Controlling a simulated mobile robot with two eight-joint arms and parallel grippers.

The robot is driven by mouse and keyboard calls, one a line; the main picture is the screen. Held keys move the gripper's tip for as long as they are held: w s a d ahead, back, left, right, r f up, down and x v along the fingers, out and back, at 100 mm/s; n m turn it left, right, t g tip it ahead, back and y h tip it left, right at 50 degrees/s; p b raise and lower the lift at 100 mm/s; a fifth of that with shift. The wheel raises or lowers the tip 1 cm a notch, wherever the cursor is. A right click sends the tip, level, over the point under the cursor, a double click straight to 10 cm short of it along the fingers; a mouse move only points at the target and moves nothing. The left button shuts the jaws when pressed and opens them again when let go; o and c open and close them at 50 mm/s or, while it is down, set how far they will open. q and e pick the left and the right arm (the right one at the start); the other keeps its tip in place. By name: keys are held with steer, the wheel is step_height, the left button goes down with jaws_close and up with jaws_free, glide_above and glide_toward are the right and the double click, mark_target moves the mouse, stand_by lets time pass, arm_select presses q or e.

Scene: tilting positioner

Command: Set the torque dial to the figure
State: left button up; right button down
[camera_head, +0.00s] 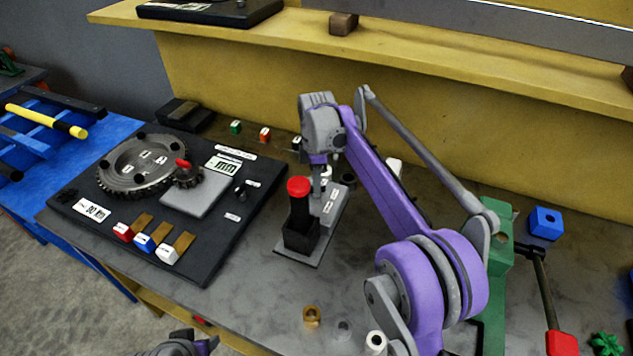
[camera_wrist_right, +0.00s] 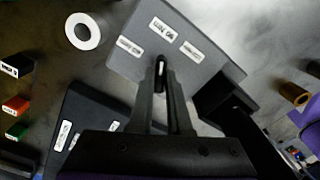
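My right arm reaches over the bench in the head view, and its gripper (camera_head: 324,172) points down at a small grey plate (camera_head: 334,205) with printed labels. In the right wrist view the two fingers (camera_wrist_right: 161,72) come close together around a small dark knob with a light mark, which looks like the torque dial (camera_wrist_right: 160,68). The fingers largely hide it. A label on the plate (camera_wrist_right: 190,50) shows a figure in Nm, upside down and hard to read. A larger figure card (camera_head: 92,209) in Nm lies on the black board. My left gripper (camera_head: 180,345) shows only partly at the bottom edge.
A red-topped black post (camera_head: 299,205) stands close beside the grey plate. The black board (camera_head: 225,235) at left carries a large gear (camera_head: 140,165) and several coloured blocks. A white ring (camera_head: 375,342) and a brass ring (camera_head: 312,315) lie near the front. A yellow ledge runs behind.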

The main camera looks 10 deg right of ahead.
steer(key=shift+m, duration=0.4)
steer(key=m+p, duration=0.1)
steer(key=m, duration=0.3)
steer(key=shift+m, duration=0.3)
steer(key=m+p, duration=0.1)
steer(key=m, duration=0.5)
steer(key=shift+m, duration=0.3)
stand_by(0.4)
steer(key=c, duration=0.9)
jaws_free()
steer(key=shift+o, duration=0.2)
